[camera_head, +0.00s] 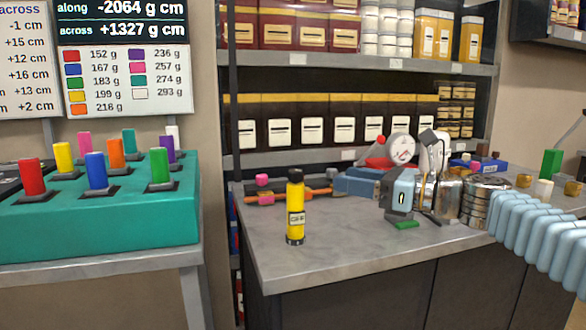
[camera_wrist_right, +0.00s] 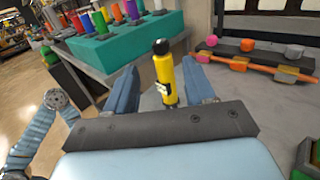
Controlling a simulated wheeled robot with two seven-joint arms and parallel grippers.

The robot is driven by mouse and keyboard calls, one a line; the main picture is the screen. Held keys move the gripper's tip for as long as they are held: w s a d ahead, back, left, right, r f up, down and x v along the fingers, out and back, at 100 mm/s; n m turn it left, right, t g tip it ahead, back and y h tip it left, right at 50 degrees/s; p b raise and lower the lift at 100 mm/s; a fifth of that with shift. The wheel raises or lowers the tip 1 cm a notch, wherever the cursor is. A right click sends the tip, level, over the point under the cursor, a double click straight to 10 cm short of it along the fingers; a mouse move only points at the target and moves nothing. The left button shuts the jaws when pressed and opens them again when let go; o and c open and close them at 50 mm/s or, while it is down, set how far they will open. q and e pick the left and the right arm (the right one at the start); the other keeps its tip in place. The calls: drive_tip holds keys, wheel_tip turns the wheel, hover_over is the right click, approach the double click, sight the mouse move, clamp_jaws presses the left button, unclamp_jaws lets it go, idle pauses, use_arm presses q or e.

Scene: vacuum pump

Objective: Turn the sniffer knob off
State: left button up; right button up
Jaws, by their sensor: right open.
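The task's sniffer appears to be the upright yellow cylinder (camera_head: 295,208) with a black top and a small pale label, near the bench's left front corner. Its black top (camera_wrist_right: 161,46) shows as a round knob in the right wrist view; its setting is unreadable. My right gripper (camera_head: 348,181) is open, its blue fingers pointing left, to the right of the cylinder. My left gripper is not in view.
A teal block (camera_head: 100,225) with coloured knobs is on a separate table left. The bench front (camera_head: 330,255) is clear.

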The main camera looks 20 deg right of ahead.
sight(296, 170)
drive_tip(key=p+x, duration=0.1)
drive_tip(key=x, duration=1.1)
drive_tip(key=shift+w+a+f, duration=0.1)
drive_tip(key=shift+w+a, duration=0.1)
drive_tip(key=shift+c, duration=0.5)
drive_tip(key=c, duration=0.8)
drive_tip(key=shift+c, duration=0.3)
